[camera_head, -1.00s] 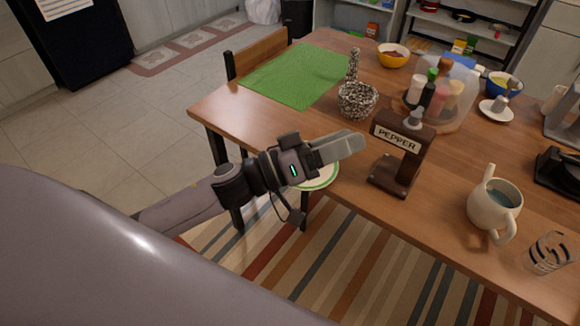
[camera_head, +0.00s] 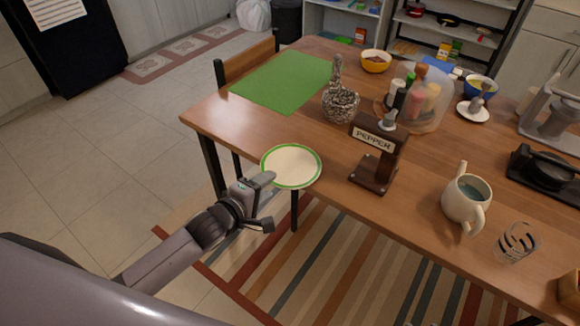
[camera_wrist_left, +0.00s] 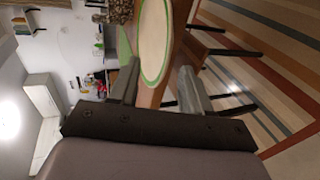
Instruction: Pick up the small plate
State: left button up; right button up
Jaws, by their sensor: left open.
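The small plate (camera_head: 291,166) is cream with a green rim. It lies flat at the near edge of the wooden table, left of the pepper stand, and appears to reach slightly over the edge. My left gripper (camera_head: 268,199) is just off the table edge, at the plate's near left side. In the left wrist view the plate (camera_wrist_left: 153,38) is ahead of the open fingers (camera_wrist_left: 158,85), and nothing is between them. My right gripper is not seen.
The pepper stand (camera_head: 373,168) is right of the plate. A speckled mortar (camera_head: 340,104) and a green placemat (camera_head: 283,82) lie behind it. A white jug (camera_head: 464,199) and a glass (camera_head: 515,243) stand farther right. A chair (camera_head: 247,64) is at the far left.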

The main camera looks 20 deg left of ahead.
aim_at(291, 168)
pick_arm(q)
jog(key=shift+a+x, duration=0.2)
jog(key=shift+x, duration=2.05)
jog(key=shift+f, duration=0.1)
grip_shut()
